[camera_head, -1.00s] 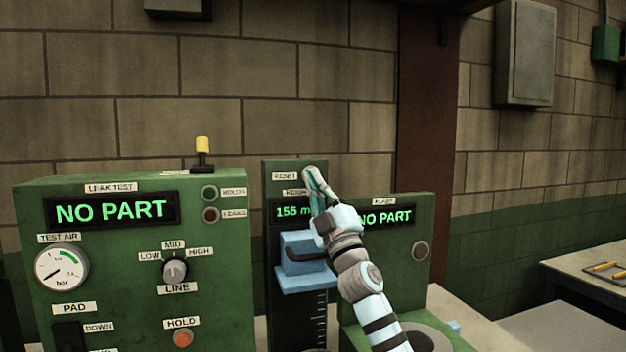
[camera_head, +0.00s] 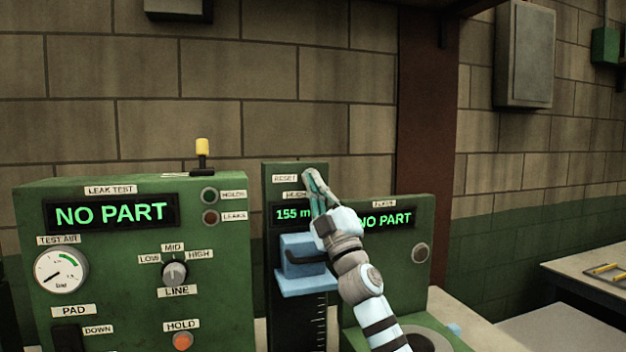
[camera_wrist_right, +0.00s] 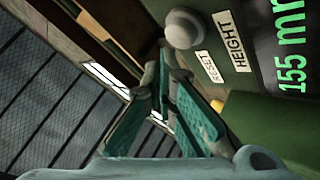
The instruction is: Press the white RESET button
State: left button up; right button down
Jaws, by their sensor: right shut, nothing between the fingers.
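The white RESET button (camera_wrist_right: 183,31) is a round knob on the green height panel (camera_head: 284,163), beside the small RESET label (camera_head: 285,178). In the head view, my right gripper (camera_head: 308,174) reaches up from the lower right to the panel's top and mostly covers the button. Its fingers are shut and empty. In the right wrist view, the closed fingertips (camera_wrist_right: 165,52) are right beside the button's lower left edge; I cannot tell whether they touch it. My left gripper is not in view.
The height display (camera_head: 291,213) reads 155 mm, partly hidden by my right gripper. A blue block (camera_head: 300,243) sits below it. The leak test panel (camera_head: 110,250) stands at left and another NO PART panel (camera_head: 420,275) at right.

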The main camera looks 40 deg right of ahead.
jog(key=shift+w, duration=0.15)
jog(key=shift+w+d, duration=0.1)
jog(key=shift+w, duration=0.15)
jog(key=shift+w+d+b, duration=0.15)
jog(key=shift+w+b, duration=0.15)
jog(key=shift+b, duration=0.1)
dwell(0.7)
jog(key=shift+s, duration=0.1)
jog(key=shift+s+a+p, duration=0.25)
jog(key=shift+s+p, duration=0.1)
jog(key=shift+s, duration=0.25)
